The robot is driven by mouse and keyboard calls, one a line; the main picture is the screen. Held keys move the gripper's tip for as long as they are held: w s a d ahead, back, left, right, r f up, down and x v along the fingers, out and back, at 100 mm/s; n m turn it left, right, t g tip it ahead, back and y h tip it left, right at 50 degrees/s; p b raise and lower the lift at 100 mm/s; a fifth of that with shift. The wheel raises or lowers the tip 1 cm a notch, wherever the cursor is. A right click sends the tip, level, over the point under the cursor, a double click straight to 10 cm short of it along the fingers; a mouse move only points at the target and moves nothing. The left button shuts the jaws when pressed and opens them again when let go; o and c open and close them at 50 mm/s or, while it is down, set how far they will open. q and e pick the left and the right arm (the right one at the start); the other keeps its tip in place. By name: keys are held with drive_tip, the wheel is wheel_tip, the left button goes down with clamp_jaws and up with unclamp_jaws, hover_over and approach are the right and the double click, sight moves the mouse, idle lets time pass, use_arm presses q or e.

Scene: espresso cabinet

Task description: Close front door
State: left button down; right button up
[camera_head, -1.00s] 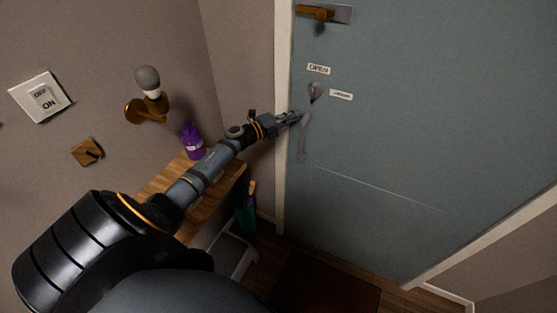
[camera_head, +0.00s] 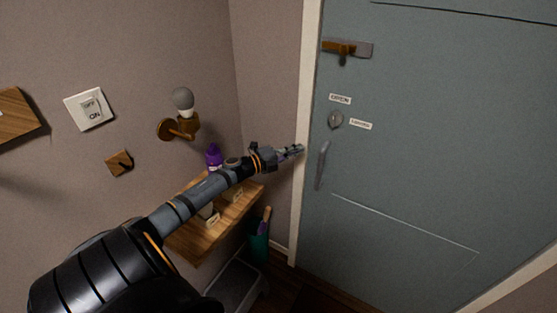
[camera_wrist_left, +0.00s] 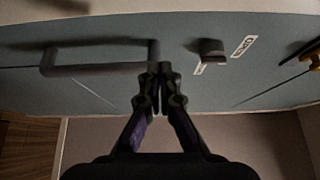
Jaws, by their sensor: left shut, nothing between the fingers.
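The grey-blue front door (camera_head: 430,140) fills the right of the head view and appears to lie in its white frame (camera_head: 306,130); I cannot tell whether a small gap is left. My left gripper (camera_head: 298,151) is shut and empty, by the door frame, left of the pull handle. In the left wrist view its fingertips (camera_wrist_left: 158,72) appear beside one end of the pull handle (camera_wrist_left: 95,69). My right gripper is not in view.
A wooden shelf (camera_head: 190,242) with a purple bottle (camera_head: 214,157) lies under my left arm. A wall lamp (camera_head: 183,103), a switch (camera_head: 90,108) and a wooden hook (camera_head: 119,163) are on the left wall. A green container (camera_head: 258,248) stands below the shelf.

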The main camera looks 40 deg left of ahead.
use_arm(q)
drive_tip(key=shift+s+a, duration=1.7)
drive_tip(key=shift+s, duration=0.2)
drive_tip(key=s+d+f+n+g+y, duration=0.2)
drive_tip(key=d+f+n+y, duration=0.2)
drive_tip(key=d+f+n, duration=0.15)
drive_tip(key=s+d+f+n+g+y, duration=0.1)
drive_tip(key=s+d+f+n+y, duration=0.25)
drive_tip(key=f+n, duration=0.3)
drive_tip(key=s+d+f+n+g, duration=0.1)
drive_tip(key=s+d+n+g, duration=0.4)
drive_tip(key=s, duration=0.5)
drive_tip(key=s+d+f+n+g, duration=0.2)
drive_tip(key=s+d+n+g, duration=0.25)
drive_tip(key=s, duration=0.45)
drive_tip(key=s+a+f+g, duration=0.1)
drive_tip(key=s+f, duration=0.1)
drive_tip(key=f, duration=1.2)
drive_tip(key=s+a+f+g, duration=0.1)
drive_tip(key=s+f, duration=0.2)
drive_tip(key=f, duration=1.2)
drive_tip(key=s+f, duration=1.3)
drive_tip(key=s, duration=0.4)
drive_tip(key=shift+a+f+g+p, duration=0.15)
drive_tip(key=shift+a+g+p, duration=0.2)
drive_tip(key=shift+g+p, duration=0.1)
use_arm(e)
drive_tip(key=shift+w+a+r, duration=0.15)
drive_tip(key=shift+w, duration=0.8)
